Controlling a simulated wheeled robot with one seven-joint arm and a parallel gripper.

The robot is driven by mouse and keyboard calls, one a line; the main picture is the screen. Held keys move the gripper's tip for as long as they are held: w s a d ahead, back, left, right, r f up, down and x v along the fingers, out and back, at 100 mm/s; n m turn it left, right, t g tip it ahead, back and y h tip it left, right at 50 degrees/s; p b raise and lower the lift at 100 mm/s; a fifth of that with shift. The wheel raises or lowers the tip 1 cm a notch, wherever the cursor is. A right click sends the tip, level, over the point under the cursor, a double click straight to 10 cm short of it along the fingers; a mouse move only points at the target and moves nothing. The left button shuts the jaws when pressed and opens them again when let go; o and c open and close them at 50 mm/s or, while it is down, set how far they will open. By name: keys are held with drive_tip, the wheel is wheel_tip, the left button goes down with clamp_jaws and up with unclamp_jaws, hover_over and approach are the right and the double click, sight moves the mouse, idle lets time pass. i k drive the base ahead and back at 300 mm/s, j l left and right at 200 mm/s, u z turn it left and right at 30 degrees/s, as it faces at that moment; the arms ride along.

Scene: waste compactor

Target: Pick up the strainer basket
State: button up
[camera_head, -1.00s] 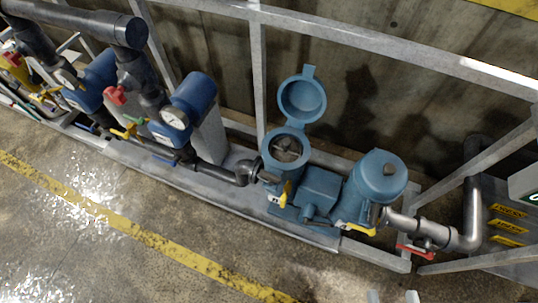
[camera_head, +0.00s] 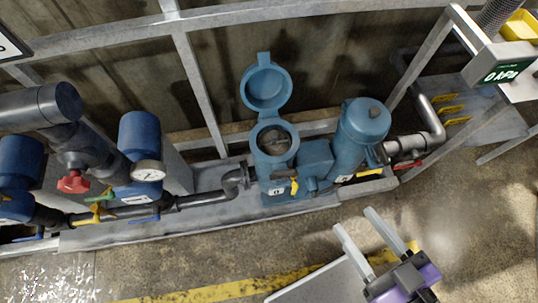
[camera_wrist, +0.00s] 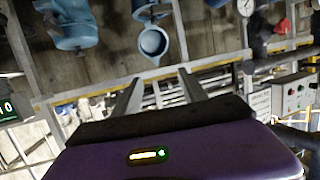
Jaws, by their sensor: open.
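The strainer basket (camera_head: 275,142) appears as a dark grey shape with a thin bar, sitting down inside an open blue strainer housing (camera_head: 258,166). The housing's round blue lid (camera_head: 267,88) is swung up behind it. My gripper (camera_head: 357,221) is open and empty, in front of and to the right of the housing, well apart from it. In the wrist view my two fingers (camera_wrist: 158,84) point toward the wall, with the round blue lid (camera_wrist: 153,42) beyond them. I cannot make out the basket there.
A second, closed blue canister (camera_head: 362,128) stands right of the open housing. Metal frame rails (camera_head: 200,90) run behind and above. A pipe with a red valve handle (camera_head: 74,182) and a pressure gauge (camera_head: 147,172) are at the left. A 0 kPa display (camera_head: 508,70) hangs at the right.

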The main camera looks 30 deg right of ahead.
sight(274, 152)
drive_tip(key=j+z, duration=0.35)
drive_tip(key=j, duration=0.4)
drive_tip(key=j+z, duration=0.4)
drive_tip(key=j, duration=0.4)
drive_tip(key=k+j+z, duration=0.15)
drive_tip(key=j+z, duration=0.2)
drive_tip(key=j, duration=0.4)
